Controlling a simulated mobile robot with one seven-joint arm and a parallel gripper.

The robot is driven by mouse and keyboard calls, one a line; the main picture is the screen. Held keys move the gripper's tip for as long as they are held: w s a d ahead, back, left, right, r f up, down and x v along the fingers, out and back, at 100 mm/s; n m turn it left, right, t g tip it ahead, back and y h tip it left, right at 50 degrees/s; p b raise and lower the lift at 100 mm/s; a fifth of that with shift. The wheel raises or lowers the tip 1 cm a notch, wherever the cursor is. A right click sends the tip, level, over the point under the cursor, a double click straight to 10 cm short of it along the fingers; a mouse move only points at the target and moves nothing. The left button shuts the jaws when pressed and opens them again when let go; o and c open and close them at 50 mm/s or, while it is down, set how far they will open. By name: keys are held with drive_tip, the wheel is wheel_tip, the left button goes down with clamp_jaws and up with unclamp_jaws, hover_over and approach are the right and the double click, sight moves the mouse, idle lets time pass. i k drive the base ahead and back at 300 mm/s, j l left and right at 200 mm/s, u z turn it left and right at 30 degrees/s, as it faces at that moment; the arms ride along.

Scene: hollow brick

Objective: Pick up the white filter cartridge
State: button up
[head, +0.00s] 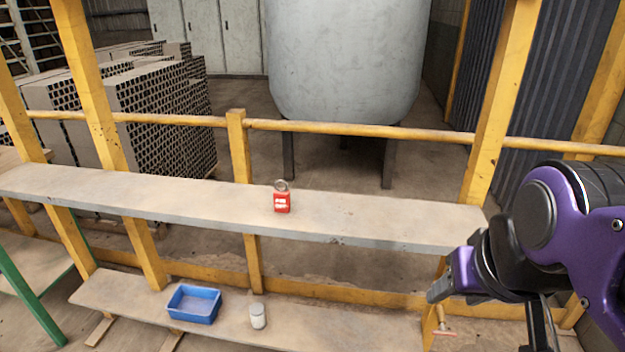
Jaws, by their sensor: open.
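A small white cylinder with a greyish top, which looks like the white filter cartridge (258,317), stands upright on the lower plank shelf (345,332). It is just right of a blue tray (194,304) and apart from it. My gripper (441,291) is at the lower right, at the end of my purple and black arm. It is open, well to the right of the cartridge and not touching it. Its fingers are only partly distinguishable.
The upper plank (350,216) runs above the lower shelf and carries a red padlock (282,199). Yellow posts (240,160) and a rail stand behind. A reddish-handled item (445,333) is below my gripper. Hollow bricks (160,115) and a grey tank (345,60) are farther back.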

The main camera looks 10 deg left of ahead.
sight(257, 310)
drive_tip(key=j+z, duration=0.15)
drive_tip(key=j, duration=1.5)
